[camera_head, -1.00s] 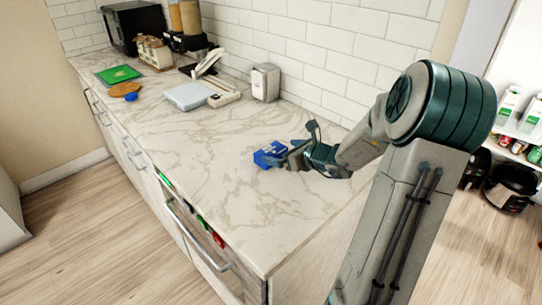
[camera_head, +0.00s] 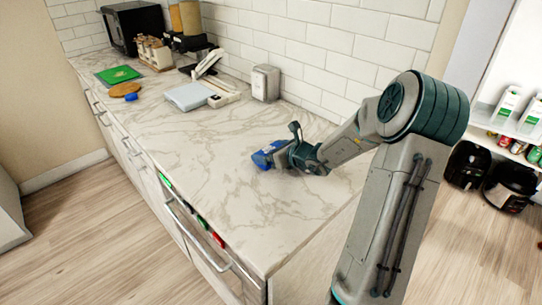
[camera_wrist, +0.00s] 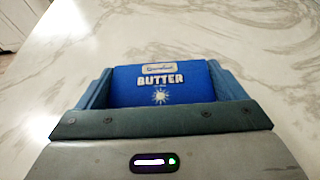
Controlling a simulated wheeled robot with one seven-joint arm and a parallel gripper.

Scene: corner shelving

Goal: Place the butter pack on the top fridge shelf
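The blue butter pack (camera_head: 264,156) is at the right part of the marble counter. In the wrist view the butter pack (camera_wrist: 162,84) sits between my two fingers, its printed face toward the camera, with a finger against each side. My gripper (camera_head: 275,153) appears shut on it. I cannot tell whether the pack still touches the counter. White shelves (camera_head: 522,124) at the right edge hold cartons and cans; the top fridge shelf cannot be made out.
A grey metal box (camera_head: 266,83), a pale scale-like tray (camera_head: 189,96), a green board (camera_head: 118,74) and a black appliance (camera_head: 133,27) stand farther left. The middle counter is clear.

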